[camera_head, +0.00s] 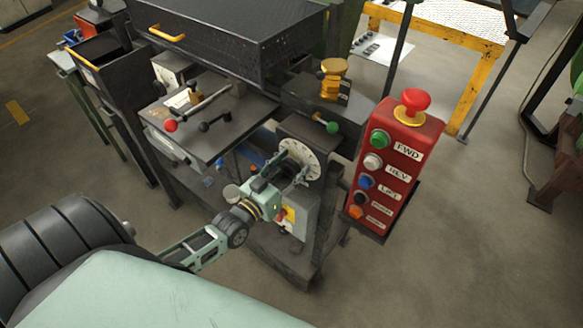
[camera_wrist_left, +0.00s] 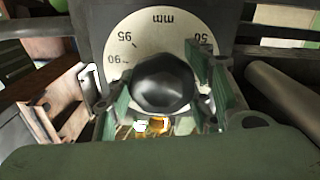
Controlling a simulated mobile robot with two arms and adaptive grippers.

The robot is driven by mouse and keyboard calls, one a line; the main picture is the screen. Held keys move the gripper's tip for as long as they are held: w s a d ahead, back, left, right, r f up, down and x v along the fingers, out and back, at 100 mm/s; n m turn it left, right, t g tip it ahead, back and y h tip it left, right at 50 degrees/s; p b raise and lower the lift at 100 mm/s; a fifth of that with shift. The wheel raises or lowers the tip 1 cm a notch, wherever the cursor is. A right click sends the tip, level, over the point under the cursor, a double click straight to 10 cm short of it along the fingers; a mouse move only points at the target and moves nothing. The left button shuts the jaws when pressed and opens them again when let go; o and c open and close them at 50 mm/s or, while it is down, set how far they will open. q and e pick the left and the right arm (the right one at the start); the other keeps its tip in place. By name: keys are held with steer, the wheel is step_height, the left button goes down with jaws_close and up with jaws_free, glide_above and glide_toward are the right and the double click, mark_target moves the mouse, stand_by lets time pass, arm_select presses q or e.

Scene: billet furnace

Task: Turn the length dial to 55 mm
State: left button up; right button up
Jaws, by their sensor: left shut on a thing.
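The length dial (camera_head: 301,157) is a pale round scale on the front of the dark machine. In the left wrist view the dial plate (camera_wrist_left: 160,32) shows "mm", "95", "90" and "50", all upside down. Its black faceted knob (camera_wrist_left: 163,84) sits in the middle of that view. My left gripper (camera_head: 283,172) reaches the dial from the lower left. In the left wrist view its green-grey fingers stand on both sides of the knob, and it is shut on the knob. The pointer and the set value cannot be read. My right gripper is in neither view.
A red button box (camera_head: 395,165) with labelled buttons and a red mushroom button (camera_head: 415,100) stands just right of the dial. A green-knobbed lever (camera_head: 332,127) sticks out above the dial. A red-knobbed lever (camera_head: 171,125) lies left. Open floor (camera_head: 470,230) is at right.

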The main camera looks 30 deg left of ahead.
arm_select(q)
steer(key=n, duration=0.5)
steer(key=shift+s+d+f, duration=0.1)
steer(key=shift+f, duration=0.05)
steer(key=shift+n+b, duration=0.55)
steer(key=shift+n, duration=1.95)
steer(key=o, duration=1.1)
steer(key=shift+r, duration=0.25)
steer(key=s, duration=0.8)
steer(key=s+a, duration=0.1)
steer(key=s, duration=0.3)
steer(key=shift+w, duration=0.1)
